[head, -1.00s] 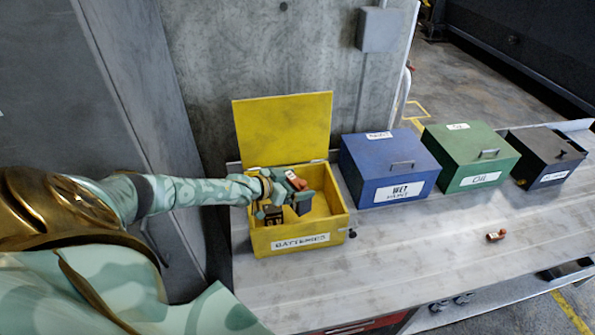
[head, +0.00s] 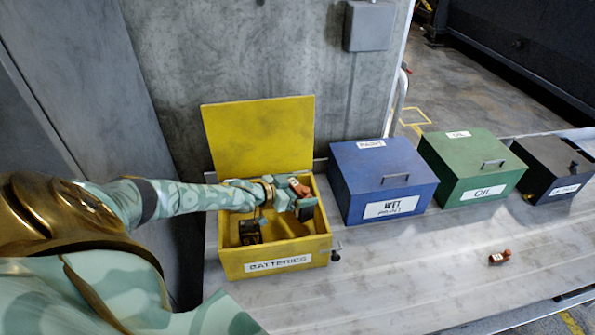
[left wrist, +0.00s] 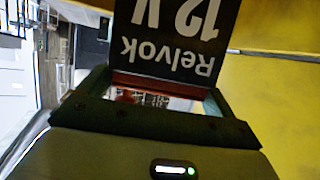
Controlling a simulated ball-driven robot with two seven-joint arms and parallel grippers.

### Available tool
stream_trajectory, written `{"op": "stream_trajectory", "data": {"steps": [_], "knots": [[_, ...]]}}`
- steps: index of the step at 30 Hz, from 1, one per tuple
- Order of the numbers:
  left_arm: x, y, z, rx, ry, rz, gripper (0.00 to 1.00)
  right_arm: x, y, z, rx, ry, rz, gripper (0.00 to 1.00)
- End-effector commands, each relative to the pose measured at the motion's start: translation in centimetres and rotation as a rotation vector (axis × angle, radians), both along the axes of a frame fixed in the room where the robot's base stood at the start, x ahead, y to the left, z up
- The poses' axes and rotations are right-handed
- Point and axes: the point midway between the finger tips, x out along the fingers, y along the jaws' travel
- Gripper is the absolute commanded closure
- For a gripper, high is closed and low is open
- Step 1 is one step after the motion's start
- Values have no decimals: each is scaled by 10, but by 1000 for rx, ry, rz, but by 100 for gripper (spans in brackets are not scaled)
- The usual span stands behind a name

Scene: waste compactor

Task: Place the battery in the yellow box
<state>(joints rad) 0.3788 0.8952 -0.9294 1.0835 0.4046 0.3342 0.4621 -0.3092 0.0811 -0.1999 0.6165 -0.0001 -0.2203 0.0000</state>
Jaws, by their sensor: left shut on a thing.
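The yellow box (head: 292,263), labelled BATTERIES, stands on the bench with its lid (head: 258,140) raised at the back. My left gripper (head: 298,197) is over the right part of the box opening, shut on a dark battery (head: 306,213). In the left wrist view the battery (left wrist: 180,35) shows the upside-down words "Relvok 12 V", with a red strip by the jaws. The held battery is within the box's outline; whether it touches the floor I cannot tell. Another dark block (head: 250,232) sits in the left part of the box. My right gripper is out of view.
A blue WET PAINT box (head: 350,200), a green OIL box (head: 450,183) and a dark box (head: 545,165) stand closed to the right. A small red-brown bottle (head: 499,258) lies on the bench (head: 420,270). The bench front is otherwise clear.

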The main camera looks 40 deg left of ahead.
Motion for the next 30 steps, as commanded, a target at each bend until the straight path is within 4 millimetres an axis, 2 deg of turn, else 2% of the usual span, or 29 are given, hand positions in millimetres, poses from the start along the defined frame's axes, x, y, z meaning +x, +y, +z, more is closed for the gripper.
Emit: {"op": "stream_trajectory", "data": {"steps": [1, 6, 9, 16, 24, 30], "knots": [[2, 0, -20, -3, -5, 1, 80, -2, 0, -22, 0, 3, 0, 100], [2, 0, -58, -3, -5, 2, 80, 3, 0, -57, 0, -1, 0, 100], [2, 0, -72, -3, -6, 2, 80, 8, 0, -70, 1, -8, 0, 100], [3, 0, -84, -5, -7, 1, 80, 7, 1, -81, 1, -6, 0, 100], [2, 0, -122, -4, -5, 1, 80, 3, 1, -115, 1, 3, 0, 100], [2, 0, -120, -4, -6, 1, 80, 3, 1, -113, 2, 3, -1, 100]]}}
